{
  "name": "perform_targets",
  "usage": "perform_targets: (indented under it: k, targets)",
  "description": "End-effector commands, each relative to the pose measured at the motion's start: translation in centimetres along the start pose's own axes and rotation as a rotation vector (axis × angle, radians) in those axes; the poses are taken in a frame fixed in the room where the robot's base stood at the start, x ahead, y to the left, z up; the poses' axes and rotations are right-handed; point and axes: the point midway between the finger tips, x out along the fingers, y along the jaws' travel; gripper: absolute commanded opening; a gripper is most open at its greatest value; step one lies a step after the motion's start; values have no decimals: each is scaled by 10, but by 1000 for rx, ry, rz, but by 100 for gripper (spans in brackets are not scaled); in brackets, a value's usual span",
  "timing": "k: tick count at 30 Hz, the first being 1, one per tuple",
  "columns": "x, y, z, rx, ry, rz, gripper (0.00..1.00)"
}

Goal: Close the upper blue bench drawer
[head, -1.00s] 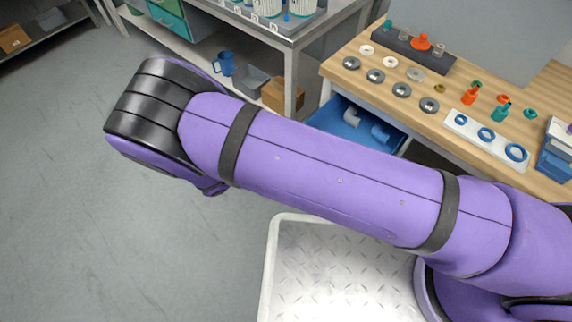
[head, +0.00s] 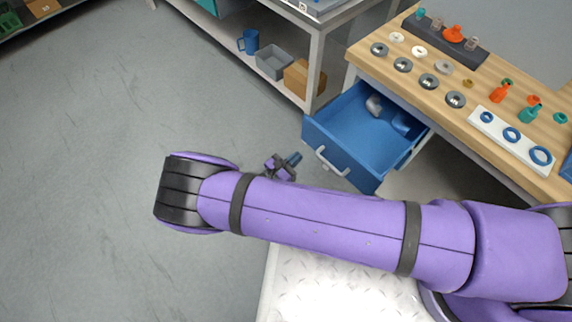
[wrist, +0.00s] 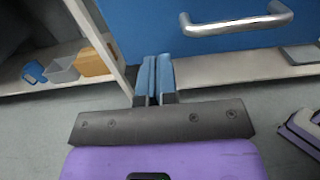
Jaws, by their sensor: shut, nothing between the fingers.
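The blue bench drawer (head: 342,155) is pulled out from under the wooden workbench in the head view, with white and blue pipe fittings inside. Its metal handle (head: 331,161) is on the front face. In the wrist view the blue drawer front (wrist: 155,22) fills the top middle, with the handle (wrist: 237,24) at upper right. My gripper (head: 294,158) is in front of the drawer, left of the handle. In the wrist view my gripper (wrist: 153,62) has its blue fingertips together and empty, pointing at the lower part of the drawer front. I cannot tell whether they touch it.
The wooden bench top (head: 400,82) carries rings, coloured fittings and a white tray (head: 500,138). The floor at left is clear.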

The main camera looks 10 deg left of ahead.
Motion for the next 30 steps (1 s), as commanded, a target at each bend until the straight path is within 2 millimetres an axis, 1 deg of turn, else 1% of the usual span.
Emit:
perform_targets:
  k: [1, 6, 12, 18, 30]
  targets:
    - [10, 0, 0, -1, -1, -2, 0]
    - [40, 0, 0, 0, -1, -2, 0]
    - [62, 0, 0, 1, 0, -1, 0]
    - [70, 0, 0, 0, 1, 0, 0]
    - [70, 0, 0, 1, 1, 0, 0]
